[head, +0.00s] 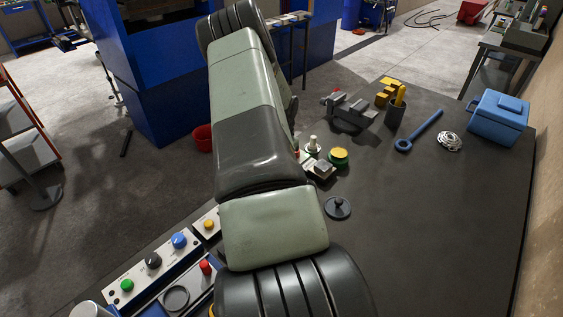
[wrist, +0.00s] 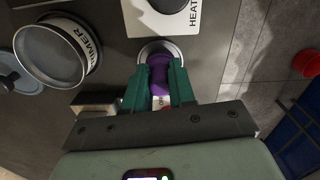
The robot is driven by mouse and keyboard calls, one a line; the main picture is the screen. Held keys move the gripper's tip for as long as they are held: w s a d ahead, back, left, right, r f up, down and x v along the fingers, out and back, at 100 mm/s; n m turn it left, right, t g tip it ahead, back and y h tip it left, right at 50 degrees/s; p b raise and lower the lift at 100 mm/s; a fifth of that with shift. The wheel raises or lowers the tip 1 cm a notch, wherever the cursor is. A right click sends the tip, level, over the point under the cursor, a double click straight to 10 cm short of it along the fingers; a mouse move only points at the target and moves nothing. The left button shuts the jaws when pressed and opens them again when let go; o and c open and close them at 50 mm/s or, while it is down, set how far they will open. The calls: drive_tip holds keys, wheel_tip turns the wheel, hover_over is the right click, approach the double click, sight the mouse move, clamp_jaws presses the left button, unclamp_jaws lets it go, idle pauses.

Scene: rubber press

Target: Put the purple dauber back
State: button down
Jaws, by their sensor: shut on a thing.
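In the wrist view my gripper (wrist: 160,82) has its green fingers closed on the purple dauber (wrist: 159,70). The dauber's far end lies over a round, pale metal-rimmed holder (wrist: 146,46); I cannot tell whether it is inside the holder or above it. An open tin marked PRIMER (wrist: 93,52) stands to the left of the dauber, apart from it. In the head view my arm covers the middle, and neither my fingers nor the dauber show.
A grey-blue lid (wrist: 28,82) lies left of the tin. In the head view, a blue box (head: 498,117), blue spanner (head: 427,126) and grey vise (head: 350,114) occupy the bench's far side; its right side is clear.

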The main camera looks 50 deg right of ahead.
drive_tip(key=c, duration=0.9)
unclamp_jaws()
drive_tip(key=shift+f, duration=0.1)
drive_tip(key=shift+c, duration=0.2)
wheel_tip(320, 180, up, 12)
drive_tip(key=shift+r, duration=0.2)
drive_tip(key=shift+d, duration=0.1)
